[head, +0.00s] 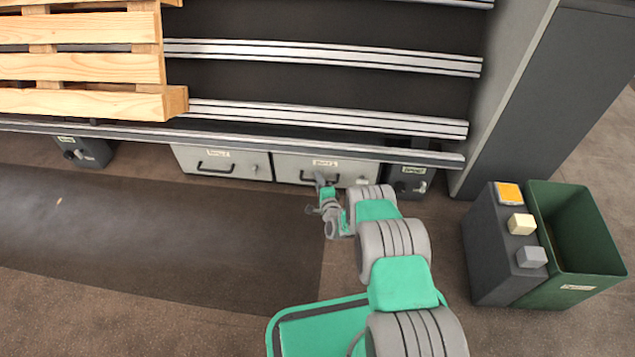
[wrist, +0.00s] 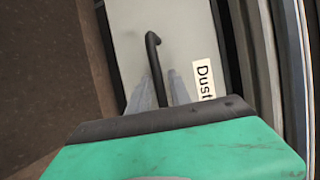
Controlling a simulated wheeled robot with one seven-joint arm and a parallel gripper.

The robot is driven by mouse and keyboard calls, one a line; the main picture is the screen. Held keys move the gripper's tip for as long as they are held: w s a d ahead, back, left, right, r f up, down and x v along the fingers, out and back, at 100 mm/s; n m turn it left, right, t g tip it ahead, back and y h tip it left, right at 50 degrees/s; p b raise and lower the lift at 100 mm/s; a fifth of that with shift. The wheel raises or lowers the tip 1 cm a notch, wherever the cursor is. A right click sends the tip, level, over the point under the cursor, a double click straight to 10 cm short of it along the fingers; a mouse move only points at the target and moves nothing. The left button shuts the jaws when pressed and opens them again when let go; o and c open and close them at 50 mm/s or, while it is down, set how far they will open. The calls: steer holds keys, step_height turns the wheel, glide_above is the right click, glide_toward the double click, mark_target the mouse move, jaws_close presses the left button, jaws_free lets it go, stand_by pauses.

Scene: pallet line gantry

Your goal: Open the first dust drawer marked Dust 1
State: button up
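The Dust 1 drawer (head: 290,168) is a light grey front under the line, and it looks closed. Its label shows in part in the wrist view, on the grey drawer front (wrist: 128,50). Its black bar handle (wrist: 152,55) runs between my two grey fingers. My gripper (head: 322,180) is at this handle in the head view. In the wrist view my gripper (wrist: 161,85) has its fingers close together, one on each side of the bar, and looks shut on it. The fingers hide part of the handle.
A second drawer (head: 240,170) with its own handle is just left. Dark labelled boxes with knobs (head: 408,180) (head: 85,152) flank the drawers. A green bin (head: 605,255) and a dark button box (head: 490,260) stand at right. A wooden pallet (head: 80,68) lies on the rails. Floor at left is clear.

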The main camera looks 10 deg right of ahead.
jaws_close()
steer(key=shift+a, duration=0.1)
stand_by(1.0)
